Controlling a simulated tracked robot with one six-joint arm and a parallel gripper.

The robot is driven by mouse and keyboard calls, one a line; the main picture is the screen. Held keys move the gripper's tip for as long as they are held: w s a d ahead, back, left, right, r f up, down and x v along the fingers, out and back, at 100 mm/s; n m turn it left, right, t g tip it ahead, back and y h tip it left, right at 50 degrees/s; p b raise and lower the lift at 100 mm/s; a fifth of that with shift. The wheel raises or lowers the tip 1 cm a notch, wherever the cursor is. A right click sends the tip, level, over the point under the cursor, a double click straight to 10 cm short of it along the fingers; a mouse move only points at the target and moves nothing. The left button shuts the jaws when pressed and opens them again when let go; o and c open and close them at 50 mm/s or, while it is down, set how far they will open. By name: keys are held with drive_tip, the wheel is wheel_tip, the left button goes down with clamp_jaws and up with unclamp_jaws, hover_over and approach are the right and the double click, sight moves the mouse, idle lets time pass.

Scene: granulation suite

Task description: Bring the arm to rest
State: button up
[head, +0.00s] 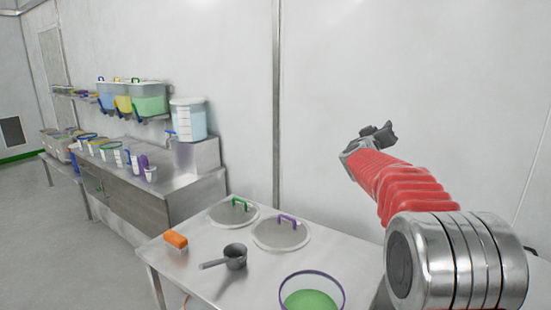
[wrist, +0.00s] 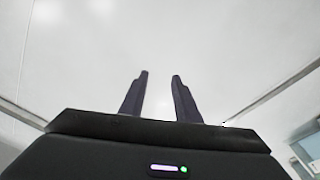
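My gripper (head: 377,134) is raised above the right part of the steel table, in front of the white wall, at the end of my red-sleeved arm. In the wrist view my gripper (wrist: 159,75) has its two dark fingers apart with nothing between them. Only pale wall or ceiling shows behind the fingers there. My gripper touches nothing that I can see.
The steel table (head: 190,261) below holds an orange block (head: 176,239), a grey scoop (head: 235,257), a green-handled lid (head: 234,213), a purple-handled lid (head: 281,235) and a purple-rimmed container (head: 312,277) of green material. A counter (head: 195,186) with cups and a tank (head: 189,119) stands at left.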

drive_tip(key=s+a+r+n+y, duration=0.2)
drive_tip(key=s+a+n+y, duration=0.1)
drive_tip(key=s+a+y, duration=0.6)
drive_tip(key=s+a+f+g+y, duration=0.1)
drive_tip(key=s+a+f, duration=0.25)
drive_tip(key=s, duration=0.25)
drive_tip(key=s+a+f+g+y, duration=0.1)
drive_tip(key=s+a+f, duration=0.1)
drive_tip(key=s+a, duration=0.35)
drive_tip(key=s+f+m+g, duration=0.1)
drive_tip(key=s+f+g, duration=0.2)
drive_tip(key=s+f, duration=0.4)
drive_tip(key=s+f+m+g, duration=0.1)
drive_tip(key=s+f, duration=0.6)
drive_tip(key=s, duration=0.9)
drive_tip(key=s+f+m+g, duration=0.1)
drive_tip(key=s+f+g, duration=0.3)
drive_tip(key=s+f, duration=0.3)
drive_tip(key=s, duration=0.4)
drive_tip(key=shift+s+d+f+g+h, duration=0.25)
drive_tip(key=shift+s+d+g+h, duration=0.05)
drive_tip(key=shift+h, duration=0.1)
